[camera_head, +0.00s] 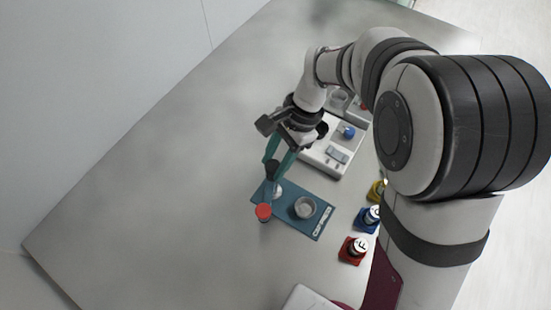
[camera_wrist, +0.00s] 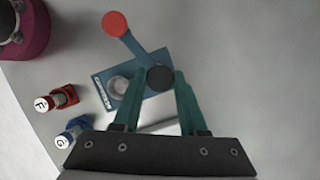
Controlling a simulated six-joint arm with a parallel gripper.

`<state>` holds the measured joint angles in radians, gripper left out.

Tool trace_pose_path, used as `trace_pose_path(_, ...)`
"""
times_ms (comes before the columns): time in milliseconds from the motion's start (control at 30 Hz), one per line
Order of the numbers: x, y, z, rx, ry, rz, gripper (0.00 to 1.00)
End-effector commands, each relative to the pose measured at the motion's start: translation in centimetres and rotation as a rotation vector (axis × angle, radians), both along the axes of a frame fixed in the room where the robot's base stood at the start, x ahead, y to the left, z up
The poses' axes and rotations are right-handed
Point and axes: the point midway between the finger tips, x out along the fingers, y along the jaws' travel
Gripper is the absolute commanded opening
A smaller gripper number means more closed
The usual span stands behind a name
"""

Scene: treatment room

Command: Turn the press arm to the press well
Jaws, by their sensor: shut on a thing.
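The press is a blue base plate (camera_head: 292,222) on the grey table, also in the wrist view (camera_wrist: 102,78). Its press well (camera_head: 306,207) is a round grey cup, also in the wrist view (camera_wrist: 118,85). The blue press arm (camera_wrist: 136,47) ends in a red disc (camera_head: 263,212), also in the wrist view (camera_wrist: 115,23). The disc lies past the plate's edge, apart from the well. A black knob (camera_wrist: 160,78) tops the arm's other end. My gripper (camera_head: 272,163), with green fingers, is shut on this knob; the wrist view shows the fingertips on both sides.
A white device (camera_head: 318,158) with a blue knob (camera_head: 347,131) stands behind the press. Labelled bottles on red (camera_head: 352,250), blue (camera_head: 367,219) and yellow (camera_head: 376,191) bases line the right side. A white object (camera_head: 305,299) sits at the bottom edge. The table left of the press is clear.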

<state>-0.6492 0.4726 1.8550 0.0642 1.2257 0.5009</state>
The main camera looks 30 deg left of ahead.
Motion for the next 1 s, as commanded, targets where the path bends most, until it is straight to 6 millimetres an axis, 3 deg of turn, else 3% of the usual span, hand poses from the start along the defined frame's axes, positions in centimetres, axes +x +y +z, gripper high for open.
trace_pose_path(1000, 0.04, 0.57, 0.06, 0.000, -0.002, 0.936, 0.00)
